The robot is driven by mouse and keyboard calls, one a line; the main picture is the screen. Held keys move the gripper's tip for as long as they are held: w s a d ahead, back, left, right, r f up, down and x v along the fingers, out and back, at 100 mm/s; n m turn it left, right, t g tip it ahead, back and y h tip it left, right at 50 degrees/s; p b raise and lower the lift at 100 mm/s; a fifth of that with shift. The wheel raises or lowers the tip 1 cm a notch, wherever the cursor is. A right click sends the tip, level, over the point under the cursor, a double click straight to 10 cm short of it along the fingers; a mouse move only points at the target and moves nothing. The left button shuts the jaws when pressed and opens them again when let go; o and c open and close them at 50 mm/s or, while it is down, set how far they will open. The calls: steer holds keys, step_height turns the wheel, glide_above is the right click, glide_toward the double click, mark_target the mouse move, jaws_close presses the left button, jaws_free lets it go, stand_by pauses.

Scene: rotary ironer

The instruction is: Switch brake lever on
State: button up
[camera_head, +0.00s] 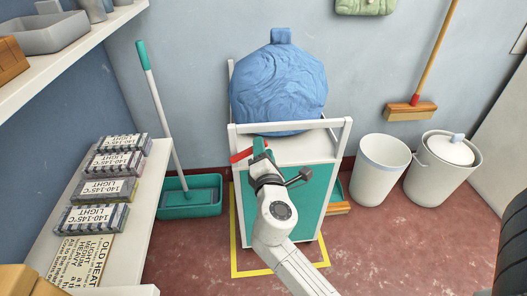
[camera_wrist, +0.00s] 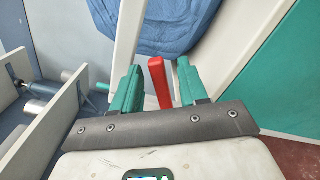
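The brake lever appears to be the red lever (camera_head: 240,155) on the left side of the trolley (camera_head: 331,171), which has a white frame and teal panels. In the wrist view the red lever (camera_wrist: 160,84) stands between the two green fingers of my gripper (camera_wrist: 158,68), with a gap on each side. My gripper also shows in the head view (camera_head: 260,148), at the trolley's front left, just right of the visible red end. It is open and holds nothing. The lever's lower end is hidden behind my gripper in the wrist view.
A blue bag (camera_head: 278,85) sits on the trolley. A shelf (camera_head: 145,215) with striped boxes runs along the left. Red floor is open at front right.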

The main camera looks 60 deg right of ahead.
steer(key=v, duration=1)
steer(key=shift+s+a+p, duration=0.3)
stand_by(0.4)
steer(key=s+d+f+m+g+y, duration=0.2)
steer(key=s+f+m+g+y, duration=0.4)
steer(key=f+m, duration=0.4)
steer(key=s+a+f+m+g+y, duration=0.2)
steer(key=s+a+f+y, duration=0.2)
steer(key=a, duration=0.2)
steer(key=s+a+f+m+g+y, duration=0.25)
steer(key=a+f+y, duration=0.2)
steer(key=a, duration=0.25)
step_height(320, 180, up, 23)
steer(key=p, duration=2.3)
steer(key=shift+s+r+n+p, duration=0.2)
steer(key=shift+s+n+p, duration=0.1)
steer(key=shift+s+n, duration=0.1)
